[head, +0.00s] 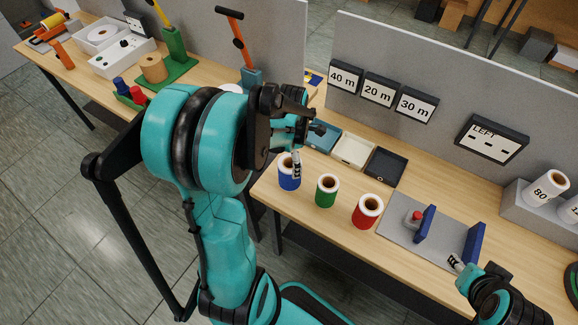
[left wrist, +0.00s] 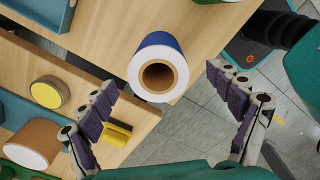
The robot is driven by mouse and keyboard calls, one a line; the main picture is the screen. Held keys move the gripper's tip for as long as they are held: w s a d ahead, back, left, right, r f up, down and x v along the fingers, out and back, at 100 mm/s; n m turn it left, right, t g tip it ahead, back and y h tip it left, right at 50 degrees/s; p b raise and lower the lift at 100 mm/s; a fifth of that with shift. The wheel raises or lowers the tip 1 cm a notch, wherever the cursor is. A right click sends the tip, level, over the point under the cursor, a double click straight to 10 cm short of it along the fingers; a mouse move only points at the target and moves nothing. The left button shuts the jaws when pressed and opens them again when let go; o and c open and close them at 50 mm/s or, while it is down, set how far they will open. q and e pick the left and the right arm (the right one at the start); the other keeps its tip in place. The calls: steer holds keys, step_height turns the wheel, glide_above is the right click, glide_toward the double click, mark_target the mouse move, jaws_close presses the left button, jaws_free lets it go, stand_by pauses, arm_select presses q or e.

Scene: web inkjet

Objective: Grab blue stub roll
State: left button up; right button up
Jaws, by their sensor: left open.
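The blue stub roll (head: 290,182) stands upright near the table's front edge, left of the green roll (head: 326,192) and the red roll (head: 366,212). In the left wrist view the blue roll (left wrist: 158,41) shows its white end and brown core. My left gripper (head: 296,160) is just above the blue roll in the head view. In the left wrist view my left gripper's fingers (left wrist: 160,80) are spread wide, with the roll beyond and between them and nothing held. My right gripper (head: 458,264) is near the grey plate, and its opening is too small to judge.
Behind the rolls are a blue tray (head: 324,137), a white tray (head: 353,151) and a black tray (head: 385,168). A grey plate (head: 405,235) with blue uprights lies to the right. Signs hang on the grey partition. A gap separates this table from the left one.

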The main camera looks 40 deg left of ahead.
arm_select(q)
steer(key=shift+w+a+f+n, duration=0.25)
steer(key=shift+w+f+n, duration=0.2)
steer(key=shift+f, duration=0.25)
steer(key=f+b, duration=0.1)
steer(key=f, duration=0.1)
steer(key=f+b, duration=0.1)
steer(key=f, duration=0.1)
steer(key=s+f+b, duration=0.1)
steer(key=f, duration=0.1)
steer(key=shift+f, duration=0.3)
steer(key=c, duration=1.5)
steer(key=shift+r, duration=0.1)
